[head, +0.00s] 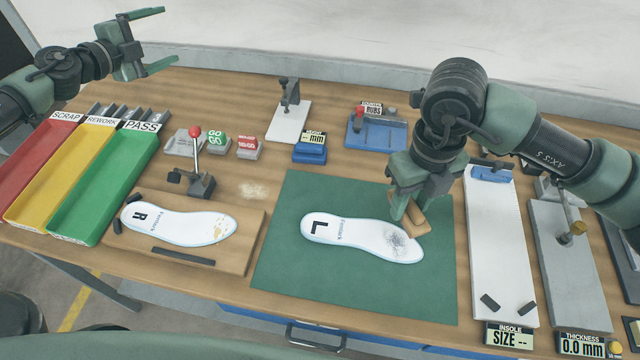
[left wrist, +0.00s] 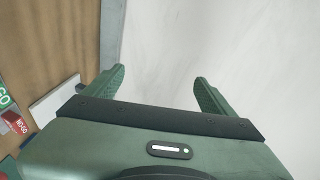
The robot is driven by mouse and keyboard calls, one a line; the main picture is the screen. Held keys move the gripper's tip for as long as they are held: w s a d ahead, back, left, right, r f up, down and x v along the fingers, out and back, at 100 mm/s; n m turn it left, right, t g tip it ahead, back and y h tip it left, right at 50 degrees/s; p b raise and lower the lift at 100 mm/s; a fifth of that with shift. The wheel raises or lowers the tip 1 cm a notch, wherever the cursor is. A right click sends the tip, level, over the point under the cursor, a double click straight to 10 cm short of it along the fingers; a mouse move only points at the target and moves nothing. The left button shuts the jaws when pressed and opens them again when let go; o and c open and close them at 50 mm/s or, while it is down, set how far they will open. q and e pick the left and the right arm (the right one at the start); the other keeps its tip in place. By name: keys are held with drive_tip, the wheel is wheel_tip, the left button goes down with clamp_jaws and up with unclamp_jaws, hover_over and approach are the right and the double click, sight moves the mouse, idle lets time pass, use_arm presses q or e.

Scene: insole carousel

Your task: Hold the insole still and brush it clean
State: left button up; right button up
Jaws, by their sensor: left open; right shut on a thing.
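The white insole marked L (head: 348,236) lies flat on the green mat (head: 300,280). A dark grey smudge shows on its right end. My right gripper (head: 408,213) is shut on a tan wooden brush (head: 415,224) just above or at the smudged end; whether the brush touches the insole I cannot tell. The brush's bristles are hidden. My left gripper (head: 150,42) is open and empty, raised at the far upper left, away from the insole. Its two fingers show spread apart in the left wrist view (left wrist: 158,92). A second insole marked R (head: 185,226) lies on a wooden board.
Red, yellow and green trays (head: 105,185) stand at the left. A toggle clamp with a red knob (head: 196,165) stands behind the wooden board (head: 145,258). The white size gauge (head: 500,240) and grey thickness gauge (head: 565,270) stand right of the mat. The mat's left part is clear.

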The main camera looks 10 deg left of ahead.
use_arm(q)
drive_tip(key=d+r+m+g+h, duration=0.1)
drive_tip(key=d+r+m+h, duration=0.2)
drive_tip(key=d, duration=0.5)
drive_tip(key=d+r+m+g+h, duration=0.1)
drive_tip(key=d+r+m+h, duration=0.15)
drive_tip(key=d+m, duration=0.35)
drive_tip(key=s+d+f+m+g, duration=0.2)
drive_tip(key=d+m+g, duration=0.15)
drive_tip(key=d, duration=0.65)
drive_tip(key=m+g+y, duration=0.9)
drive_tip(key=m+g, duration=0.1)
drive_tip(key=m, duration=1.2)
hover_over(320, 228)
wheel_tip(320, 228, down, 16)
drive_tip(key=shift+t, duration=0.25)
wheel_tip(320, 228, down, 12)
drive_tip(key=shift+r, duration=0.15)
drive_tip(key=shift+c, duration=0.3)
